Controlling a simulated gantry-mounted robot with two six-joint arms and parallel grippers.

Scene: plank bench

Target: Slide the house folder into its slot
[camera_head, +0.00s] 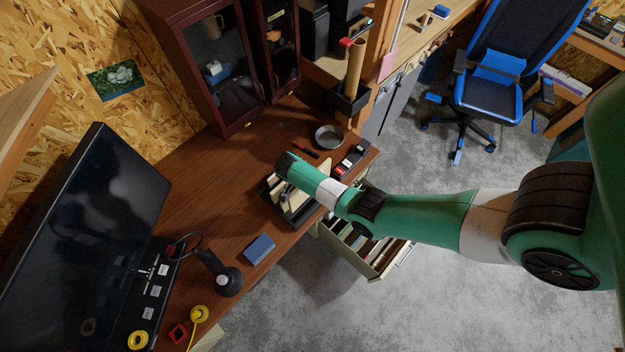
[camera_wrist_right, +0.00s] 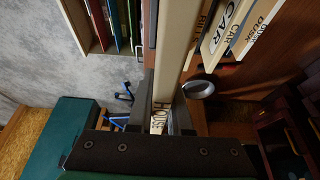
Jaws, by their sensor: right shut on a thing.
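The house folder (camera_wrist_right: 180,50) is cream, with a printed HOUSE label, and stands edge-on in the right wrist view. My right gripper (camera_wrist_right: 178,105) is shut on it. Beside it, to the right, cream folders with printed labels, one reading CAR (camera_wrist_right: 232,22), stand in a row. In the head view my right arm reaches over a dark file holder (camera_head: 302,216) with cream folders at the desk edge, and hides the fingertips and much of the holder. The house folder's lower end and its slot cannot be made out. My left gripper is in neither view.
An open drawer (camera_head: 394,262) with several files juts out below the desk's edge. A round metal dish (camera_head: 328,136), a blue box (camera_head: 259,249) and a dark lamp-like device (camera_head: 227,281) stand on the desk. A monitor (camera_head: 80,235) and glass-fronted cabinet (camera_head: 212,70) flank the holder.

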